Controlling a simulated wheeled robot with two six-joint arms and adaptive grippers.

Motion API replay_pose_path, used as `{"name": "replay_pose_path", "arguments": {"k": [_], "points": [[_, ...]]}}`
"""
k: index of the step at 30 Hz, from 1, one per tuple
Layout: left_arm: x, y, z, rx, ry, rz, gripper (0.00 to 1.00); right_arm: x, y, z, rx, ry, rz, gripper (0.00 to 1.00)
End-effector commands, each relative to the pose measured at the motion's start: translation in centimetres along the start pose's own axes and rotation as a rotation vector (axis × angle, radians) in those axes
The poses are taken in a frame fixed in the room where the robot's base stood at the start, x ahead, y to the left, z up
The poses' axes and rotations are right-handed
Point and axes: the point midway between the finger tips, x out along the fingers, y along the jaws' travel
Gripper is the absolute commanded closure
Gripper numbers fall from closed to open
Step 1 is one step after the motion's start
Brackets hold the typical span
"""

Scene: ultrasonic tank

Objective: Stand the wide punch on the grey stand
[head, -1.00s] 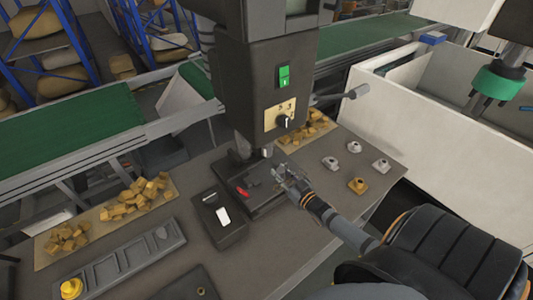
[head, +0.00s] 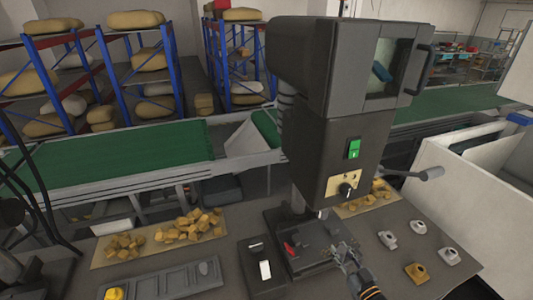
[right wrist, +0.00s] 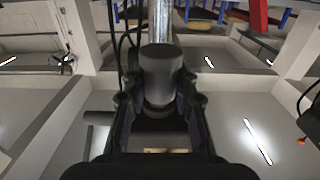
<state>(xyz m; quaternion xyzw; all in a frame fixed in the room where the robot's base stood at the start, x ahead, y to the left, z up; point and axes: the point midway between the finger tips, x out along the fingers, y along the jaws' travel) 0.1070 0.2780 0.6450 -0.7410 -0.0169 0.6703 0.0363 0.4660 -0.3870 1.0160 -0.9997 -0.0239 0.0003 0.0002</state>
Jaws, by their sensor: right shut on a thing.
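My right gripper (head: 343,252) is low beside the press, over the right part of its dark base. In the right wrist view, the gripper (right wrist: 158,100) is shut on a thick dark cylinder (right wrist: 157,72), which I take for the wide punch. It looks upright between the fingers, with a bright metal shaft above or behind it. In the head view the held piece is too small to make out. Several small flanged pieces are on the table's right: grey ones (head: 388,240) and a brass-coloured one (head: 417,272). I cannot tell which is the grey stand. My left gripper is not visible.
The press (head: 345,140) rises over its base (head: 290,232), with a lever (head: 428,173) at right. A black box (head: 262,265), a grey compartment tray (head: 165,284) and mats of yellow-brown chunks (head: 125,245) crowd the left. Table between the flanged pieces is bare.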

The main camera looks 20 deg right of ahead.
Motion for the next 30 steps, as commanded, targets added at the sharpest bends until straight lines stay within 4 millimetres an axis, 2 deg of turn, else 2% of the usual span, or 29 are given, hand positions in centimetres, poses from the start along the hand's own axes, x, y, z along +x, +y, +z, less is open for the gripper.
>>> {"name": "replay_pose_path", "arguments": {"k": [2,5,8,12,15,18,24,30], "points": [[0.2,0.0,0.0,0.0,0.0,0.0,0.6,0.1,-0.3,0.1,0.001,0.003,-0.003,1.0],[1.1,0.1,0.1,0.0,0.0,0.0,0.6,0.2,-1.9,1.0,0.004,0.004,-0.015,1.0],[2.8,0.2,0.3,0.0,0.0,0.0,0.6,0.6,-5.5,2.6,0.008,0.006,-0.041,1.0],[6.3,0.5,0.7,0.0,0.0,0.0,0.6,1.4,-12.2,4.5,0.01,0.009,-0.075,1.0],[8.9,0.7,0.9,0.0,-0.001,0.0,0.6,2.1,-16.4,4.8,0.01,0.009,-0.072,1.0],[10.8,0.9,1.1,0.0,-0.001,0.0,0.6,2.7,-18.8,4.2,0.008,0.008,-0.043,1.0],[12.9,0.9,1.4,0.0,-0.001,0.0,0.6,3.3,-20.1,2.7,0.004,0.005,0.03,1.0],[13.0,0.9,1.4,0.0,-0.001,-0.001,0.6,3.4,-20.1,2.0,0.0,0.002,0.05,1.0]]}}
